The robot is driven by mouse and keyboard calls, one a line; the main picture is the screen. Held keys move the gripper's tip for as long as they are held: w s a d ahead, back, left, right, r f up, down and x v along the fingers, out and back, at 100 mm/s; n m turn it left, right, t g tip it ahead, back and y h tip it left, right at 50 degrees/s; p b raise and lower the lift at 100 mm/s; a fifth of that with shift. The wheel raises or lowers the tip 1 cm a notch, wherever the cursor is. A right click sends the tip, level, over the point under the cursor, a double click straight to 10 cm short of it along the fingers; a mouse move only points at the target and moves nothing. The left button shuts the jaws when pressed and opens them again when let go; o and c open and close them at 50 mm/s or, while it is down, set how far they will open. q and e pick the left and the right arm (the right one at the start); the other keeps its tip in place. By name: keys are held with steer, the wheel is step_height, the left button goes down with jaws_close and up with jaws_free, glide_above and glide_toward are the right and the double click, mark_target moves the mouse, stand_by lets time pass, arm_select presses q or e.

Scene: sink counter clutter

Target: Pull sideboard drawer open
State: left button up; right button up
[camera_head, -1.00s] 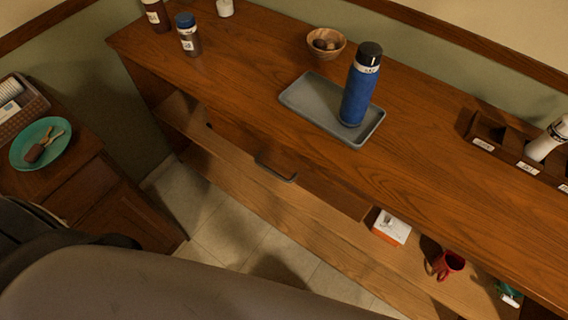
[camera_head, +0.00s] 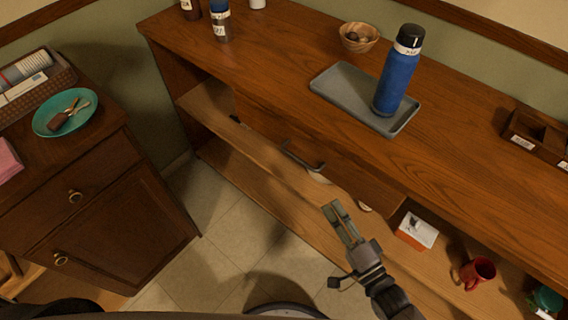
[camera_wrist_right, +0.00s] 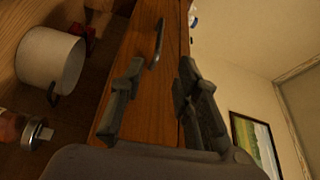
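The long wooden sideboard (camera_head: 455,150) has a drawer front (camera_head: 370,188) under its top, with a dark bar handle (camera_head: 303,160). The drawer looks shut. My right gripper (camera_head: 335,207) is in front of the sideboard, below and to the right of the handle in the head view, and apart from it. In the right wrist view, the handle (camera_wrist_right: 158,42) is beyond the fingertips on the drawer front (camera_wrist_right: 142,80). The right fingers (camera_wrist_right: 158,78) are spread with nothing between them. My left gripper is not in view.
A blue bottle (camera_head: 397,75) stands on a grey tray (camera_head: 335,92) on top. A white-orange box (camera_head: 418,231) and red mug (camera_head: 478,272) sit on the shelf below. A smaller cabinet (camera_head: 120,220) stands left. A white pot (camera_wrist_right: 45,60) shows in the wrist view.

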mark_target(299, 158)
steer(key=x, duration=1.7)
steer(key=shift+w+p, duration=0.2)
steer(key=shift+p, duration=0.2)
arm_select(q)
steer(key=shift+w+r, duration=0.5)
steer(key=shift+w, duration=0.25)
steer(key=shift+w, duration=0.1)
arm_select(e)
jaws_close()
